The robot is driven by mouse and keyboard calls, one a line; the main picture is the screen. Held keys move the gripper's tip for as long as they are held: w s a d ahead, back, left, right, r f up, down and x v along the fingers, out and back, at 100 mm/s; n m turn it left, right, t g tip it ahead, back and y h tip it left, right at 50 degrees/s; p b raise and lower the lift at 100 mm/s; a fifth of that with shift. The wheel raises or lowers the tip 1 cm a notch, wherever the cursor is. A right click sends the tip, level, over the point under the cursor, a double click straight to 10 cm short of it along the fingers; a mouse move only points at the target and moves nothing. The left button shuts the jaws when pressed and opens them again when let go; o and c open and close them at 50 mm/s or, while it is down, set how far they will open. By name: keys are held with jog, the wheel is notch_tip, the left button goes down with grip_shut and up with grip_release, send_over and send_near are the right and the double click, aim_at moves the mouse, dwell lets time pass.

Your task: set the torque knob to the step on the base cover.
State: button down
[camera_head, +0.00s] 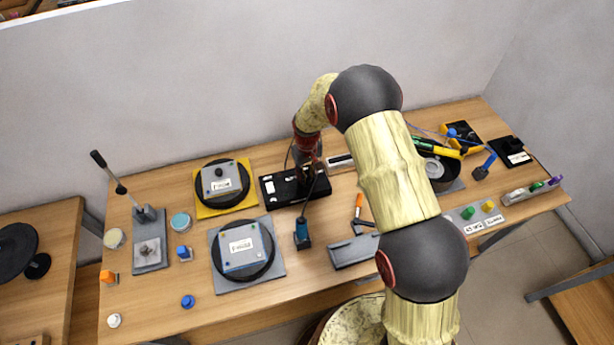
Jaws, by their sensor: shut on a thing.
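My gripper (306,172) is shut over the black box (283,189) at the back middle of the bench. It appears to be shut on a small part on top of the box, likely the torque knob. The fingers hide that part, and its setting cannot be read. The box carries small white labels. Two grey labelled covers sit on round black pads: one (214,186) at the back on a yellow mat, one (236,262) nearer on a grey mat. The label text is too small to read, and I cannot tell which is the base cover.
A lever press (148,240) stands at left. My arm covers part of the bench's right half.

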aim_at(307, 178)
dwell(0.3)
jog(key=c, duration=1.6)
grip_release()
jog(key=shift+c, duration=0.2)
jog(key=shift+o, duration=0.5)
notch_tip(307, 178, up, 12)
